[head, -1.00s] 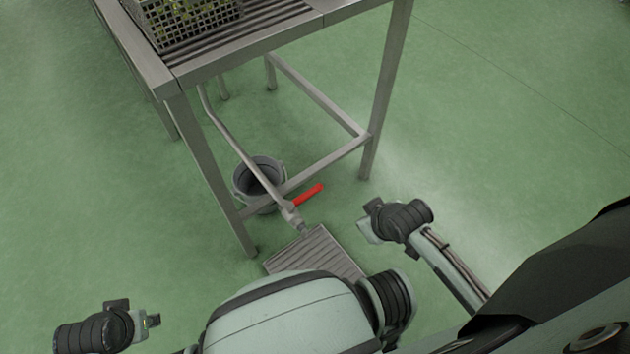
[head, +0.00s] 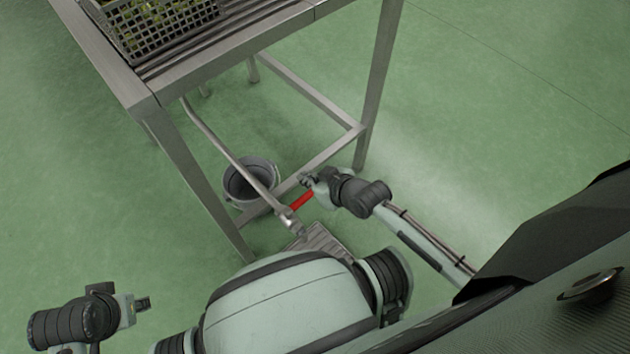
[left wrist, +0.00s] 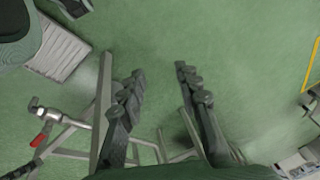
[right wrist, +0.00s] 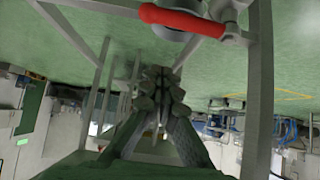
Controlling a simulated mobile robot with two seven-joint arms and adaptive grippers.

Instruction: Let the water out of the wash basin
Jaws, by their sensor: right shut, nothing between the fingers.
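A drain pipe (head: 228,152) slants down from under the steel stand to a valve (head: 288,221) with a red lever handle (head: 302,201). The handle also shows in the right wrist view (right wrist: 182,22) and, small, in the left wrist view (left wrist: 39,139). It sticks out sideways from the pipe. My right gripper (head: 308,181) is shut and empty beside the handle's outer end and partly covers it; I cannot tell whether they touch. Its closed fingers show in the right wrist view (right wrist: 161,82). My left gripper (head: 143,303) is open and empty, far from the valve. No basin water is visible.
A floor grate (head: 325,240) lies below the pipe's outlet, partly hidden by my body. A grey bucket (head: 226,187) stands behind the pipe. The stand's legs (head: 377,100) and low crossbars flank the valve. A crate (head: 150,35) sits on top. Green floor is clear at right.

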